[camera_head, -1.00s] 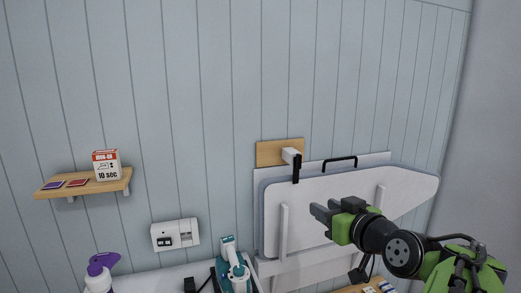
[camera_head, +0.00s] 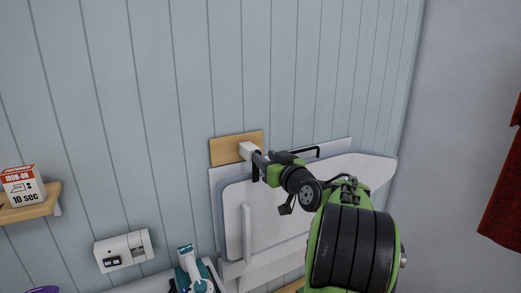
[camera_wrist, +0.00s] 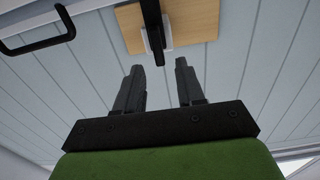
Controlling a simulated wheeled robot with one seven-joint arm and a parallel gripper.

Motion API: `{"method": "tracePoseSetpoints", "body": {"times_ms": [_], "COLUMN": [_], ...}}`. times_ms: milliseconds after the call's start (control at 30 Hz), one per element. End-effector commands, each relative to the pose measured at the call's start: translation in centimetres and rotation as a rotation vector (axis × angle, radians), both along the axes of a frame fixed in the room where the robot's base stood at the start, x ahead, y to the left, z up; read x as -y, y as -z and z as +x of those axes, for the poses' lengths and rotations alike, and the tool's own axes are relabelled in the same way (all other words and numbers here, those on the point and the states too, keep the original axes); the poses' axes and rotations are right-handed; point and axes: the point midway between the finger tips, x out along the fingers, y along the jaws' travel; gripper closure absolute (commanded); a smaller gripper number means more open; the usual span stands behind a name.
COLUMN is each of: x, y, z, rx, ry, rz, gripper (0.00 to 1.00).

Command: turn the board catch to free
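The board catch is a white block (camera_head: 246,150) with a black lever, fixed on a wooden plate (camera_head: 222,150) on the wall. The grey folded board (camera_head: 345,168) stands against the wall below and to the right. In the wrist view the black lever (camera_wrist: 153,32) points toward my gripper (camera_wrist: 160,65), lined up with the gap between the two fingers and just beyond their tips. The fingers are apart with nothing between them. In the head view my gripper (camera_head: 260,168) overlaps the catch and hides most of the lever; I cannot tell whether they touch.
A black handle (camera_head: 306,151) tops the board, close to the right of my gripper; it also shows in the wrist view (camera_wrist: 38,42). A wall socket (camera_head: 124,250), a teal iron (camera_head: 193,270) and a shelf with a box (camera_head: 22,186) are at left. A red cloth (camera_head: 503,195) hangs right.

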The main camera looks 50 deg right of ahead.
Motion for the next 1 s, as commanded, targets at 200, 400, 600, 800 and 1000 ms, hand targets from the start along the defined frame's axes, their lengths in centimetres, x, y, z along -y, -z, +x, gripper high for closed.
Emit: {"method": "tracePoseSetpoints", "body": {"times_ms": [200,400,600,800,1000], "x": [1.0,1.1,1.1,1.1,1.1], "y": [-0.1,0.0,0.0,0.0,0.0], "z": [3.1,3.4,3.4,3.4,3.4], "rx": [0.000,0.000,-0.001,-0.001,-0.001], "ry": [-0.001,0.001,0.001,0.000,0.000], "rz": [0.000,0.000,0.000,0.000,0.001], "gripper": [0.62,0.62,0.79,1.00,1.00]}}
